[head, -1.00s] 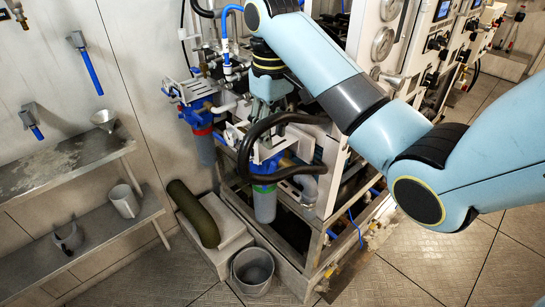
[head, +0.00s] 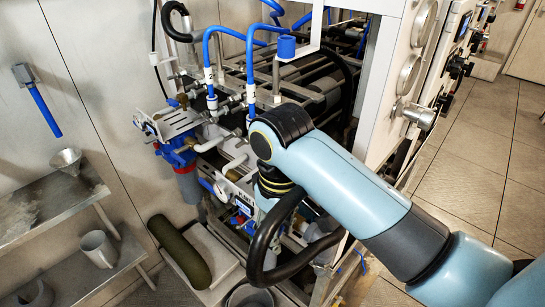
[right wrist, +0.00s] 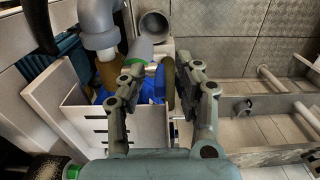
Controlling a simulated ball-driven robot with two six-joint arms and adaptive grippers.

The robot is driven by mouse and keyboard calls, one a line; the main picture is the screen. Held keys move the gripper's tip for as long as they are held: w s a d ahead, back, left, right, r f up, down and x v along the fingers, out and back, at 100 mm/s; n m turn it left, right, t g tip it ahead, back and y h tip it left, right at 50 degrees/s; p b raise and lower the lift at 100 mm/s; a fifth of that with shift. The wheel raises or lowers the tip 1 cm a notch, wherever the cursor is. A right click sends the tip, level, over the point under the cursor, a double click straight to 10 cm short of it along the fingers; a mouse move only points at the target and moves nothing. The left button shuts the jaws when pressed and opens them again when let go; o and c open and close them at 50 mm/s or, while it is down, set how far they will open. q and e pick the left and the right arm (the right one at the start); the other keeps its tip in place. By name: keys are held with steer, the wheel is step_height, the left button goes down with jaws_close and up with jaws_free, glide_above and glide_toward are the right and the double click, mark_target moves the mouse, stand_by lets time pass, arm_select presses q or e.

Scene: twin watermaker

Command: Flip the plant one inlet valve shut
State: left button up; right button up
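My right gripper (head: 268,200) points down at the front of the pipework in the head view, mostly hidden by its own wrist and a black hose. In the right wrist view its two fingers (right wrist: 163,68) stand apart with nothing held between them. Beyond the fingers are a blue part (right wrist: 152,88) and a brown cylinder (right wrist: 169,82). The watermaker's valves and fittings (head: 250,95) with blue hoses stand behind the wrist. I cannot tell which part is the plant one inlet valve; it may be hidden by my arm. My left gripper is not in view.
A blue filter housing (head: 180,153) is left of the gripper. A dark green cylinder (head: 180,250) lies on a pale block below. A white frame and gauge panel (head: 395,90) stand close to the right. Shelves (head: 60,205) line the left wall. Open floor (head: 470,170) is at right.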

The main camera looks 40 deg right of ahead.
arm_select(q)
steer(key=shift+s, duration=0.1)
arm_select(e)
steer(key=shift+w+f, duration=0.1)
steer(key=shift+c, duration=0.2)
jaws_close()
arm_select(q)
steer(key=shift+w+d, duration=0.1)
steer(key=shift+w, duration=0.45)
